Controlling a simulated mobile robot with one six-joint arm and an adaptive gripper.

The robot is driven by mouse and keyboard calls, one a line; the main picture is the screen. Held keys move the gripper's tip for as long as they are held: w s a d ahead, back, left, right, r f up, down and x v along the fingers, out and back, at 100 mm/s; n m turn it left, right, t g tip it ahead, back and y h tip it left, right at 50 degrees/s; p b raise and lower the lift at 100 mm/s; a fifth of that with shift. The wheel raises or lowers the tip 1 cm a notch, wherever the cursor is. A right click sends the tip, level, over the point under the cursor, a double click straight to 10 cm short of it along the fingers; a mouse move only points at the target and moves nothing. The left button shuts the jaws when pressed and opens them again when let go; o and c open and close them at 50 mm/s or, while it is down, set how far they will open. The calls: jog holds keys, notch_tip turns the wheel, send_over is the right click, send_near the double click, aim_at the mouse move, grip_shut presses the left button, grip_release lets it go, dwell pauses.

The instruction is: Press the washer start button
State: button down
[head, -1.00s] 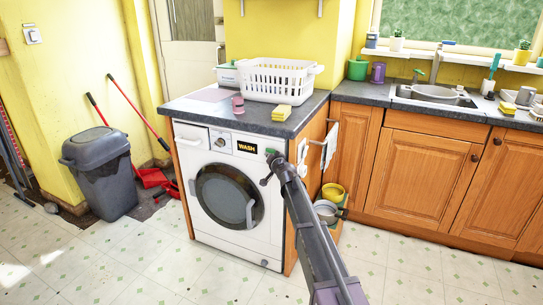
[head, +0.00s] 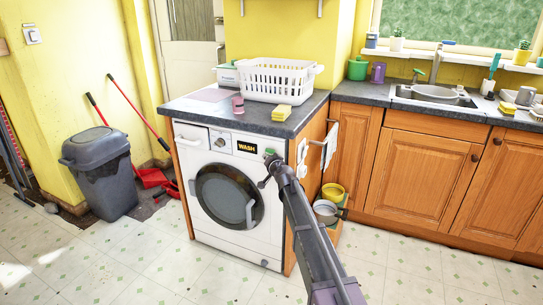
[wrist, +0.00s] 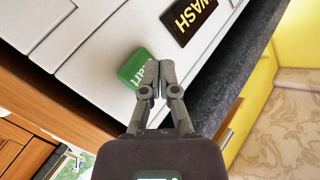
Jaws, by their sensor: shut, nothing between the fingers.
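The white washer (head: 181,150) stands under the dark worktop, with a round door and a black WASH label (head: 247,147) on its front panel. The green start button (head: 270,152) is at the panel's right end, partly behind my arm. In the wrist view the green button (wrist: 130,70) has pale lettering that I cannot fully read, and the WASH label (wrist: 188,19) is to its upper right. My gripper (wrist: 159,66) is shut and empty. Its fingertips overlap the button's right edge in that view. I cannot tell whether they touch it.
A cloth (head: 330,145) hangs at the cabinet's right side. A grey bin (head: 100,180) stands left. The floor in front is clear.

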jog(key=shift+s+a, duration=0.25)
jog(key=shift+s, duration=0.5)
jog(key=shift+s+a, duration=0.3)
jog(key=shift+s, duration=0.4)
jog(key=shift+s+a, duration=0.25)
jog(key=shift+s, duration=0.5)
jog(key=s+d+f+n+g+h, duration=0.15)
jog(key=s+d+f+g, duration=0.35)
jog(key=s+d, duration=0.6)
jog(key=s+d+f+g+h, duration=0.3)
jog(key=s+d+f+g, duration=0.4)
jog(key=s, duration=0.8)
jog(key=s+d+f+n+g+h, duration=0.15)
jog(key=s+d+f, duration=0.25)
jog(key=s+d, duration=0.75)
notch_tip(320, 180, up, 29)
jog(key=s+g+h+p, duration=0.1)
jog(key=s+p, duration=0.1)
jog(key=p, duration=2.7)
jog(key=shift+a+r+m, duration=0.2)
jog(key=shift+a+m, duration=0.1)
jog(key=shift+a, duration=0.15)
